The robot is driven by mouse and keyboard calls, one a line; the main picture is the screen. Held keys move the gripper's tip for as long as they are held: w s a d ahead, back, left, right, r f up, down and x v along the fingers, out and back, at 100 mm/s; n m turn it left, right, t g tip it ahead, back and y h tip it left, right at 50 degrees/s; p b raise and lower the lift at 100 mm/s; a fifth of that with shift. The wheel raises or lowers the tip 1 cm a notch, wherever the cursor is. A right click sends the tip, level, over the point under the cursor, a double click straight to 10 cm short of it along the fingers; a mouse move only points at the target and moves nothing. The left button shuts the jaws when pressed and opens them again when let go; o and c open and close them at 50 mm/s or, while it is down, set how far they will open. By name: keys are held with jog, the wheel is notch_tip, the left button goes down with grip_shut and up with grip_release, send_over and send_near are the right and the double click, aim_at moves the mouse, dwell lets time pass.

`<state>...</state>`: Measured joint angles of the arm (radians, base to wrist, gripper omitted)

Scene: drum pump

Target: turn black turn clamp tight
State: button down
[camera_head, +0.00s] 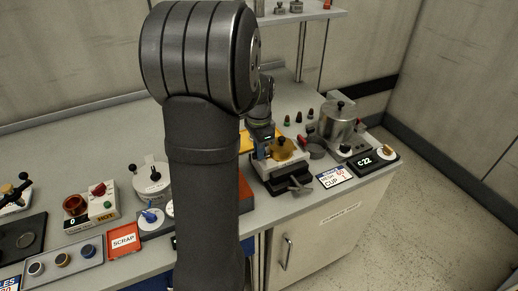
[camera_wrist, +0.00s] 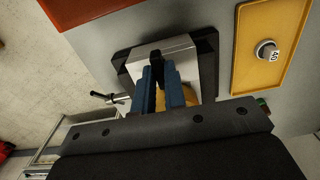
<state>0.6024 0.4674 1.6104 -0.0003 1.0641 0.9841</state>
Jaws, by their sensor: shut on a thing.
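A black clamp (camera_head: 292,185) with a pale metal block sits near the bench's front edge in the head view. In the wrist view its dark base (camera_wrist: 207,62) surrounds the silver block (camera_wrist: 185,48), and a dark handle with a metal rod (camera_wrist: 108,97) sticks out to the left. A yellow-brass part (camera_head: 284,150) stands over the block. My gripper (camera_wrist: 158,72), with blue fingers, reaches over the block. It is shut on the brass part, which shows between and beside the fingers in the wrist view (camera_wrist: 182,97). The fingers hide much of the grip.
A steel pot (camera_head: 340,122) and a C22 display (camera_head: 365,160) stand to the right, with a label card (camera_head: 335,177) in front. A yellow tray (camera_wrist: 270,45) holds a small knob marked 40 (camera_wrist: 266,50). A red SCRAP tray (camera_head: 123,240) is at left.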

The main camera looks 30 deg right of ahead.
jog(key=c, duration=1.5)
grip_release()
notch_tip(320, 180, up, 18)
jog(key=shift+f, duration=0.25)
notch_tip(320, 180, down, 18)
jog(key=shift+r, duration=0.2)
jog(key=shift+r, duration=0.1)
